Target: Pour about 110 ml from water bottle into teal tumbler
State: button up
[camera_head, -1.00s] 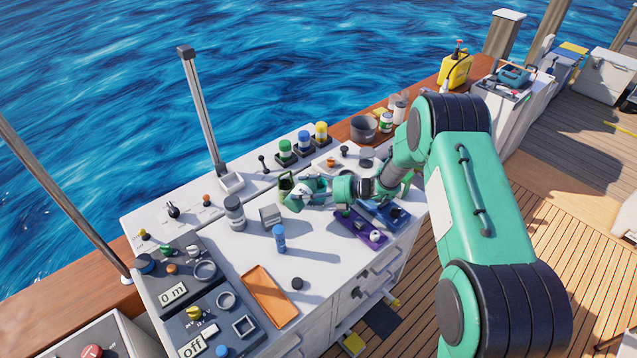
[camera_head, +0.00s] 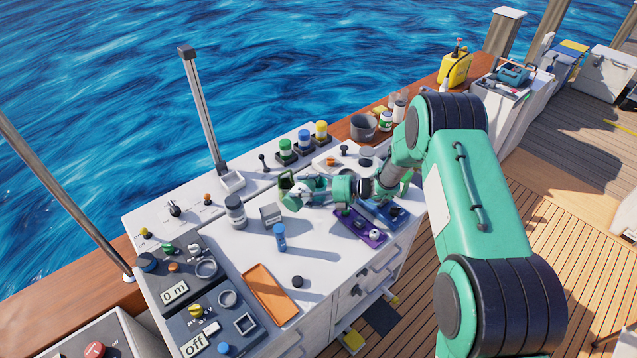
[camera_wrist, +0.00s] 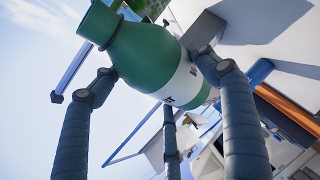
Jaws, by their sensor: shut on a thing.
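The water bottle (camera_wrist: 150,58) is green with a white lettered band and fills the upper middle of the wrist view. My gripper (camera_head: 303,191) is shut on it, with grey fingers around its body. The bottle is tilted well over, its neck at the upper left of the wrist view. In the head view it is small and partly covered by my gripper, above the white counter. I cannot pick out a clearly teal tumbler. A blue upright cylinder (camera_head: 280,237) stands on the counter in front of my gripper. No water stream is visible.
A grey box (camera_head: 271,214), a grey jar (camera_head: 235,212) and a dark green container (camera_head: 286,181) stand close to my gripper. An orange tray (camera_head: 270,294) lies in front, beside a dark knob (camera_head: 297,281). A purple tray (camera_head: 360,228) is to the right. Control panels fill the left end.

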aim_at(308, 199)
jog(key=shift+w+r+m+y+p, duration=0.1)
jog(key=shift+m+y+p, duration=0.2)
jog(key=shift+m+p, duration=0.2)
dwell(1.7)
jog(key=shift+n+b, duration=0.3)
jog(key=shift+b, duration=0.2)
jog(key=f+n+b, duration=0.1)
jog(key=b, duration=0.1)
jog(key=s+f+h+b, duration=0.1)
jog(key=b, duration=0.1)
jog(key=shift+a+f+n, duration=0.15)
jog(key=shift+f+n, duration=0.15)
jog(key=shift+n, duration=0.1)
jog(key=shift+s+a+f+t+h+b, duration=0.1)
jog(key=shift+s+f+t+h+b, duration=0.15)
jog(key=shift+b, duration=0.2)
jog(key=shift+r+n, duration=0.1)
jog(key=shift+n, duration=0.2)
jog(key=shift+w, duration=0.1)
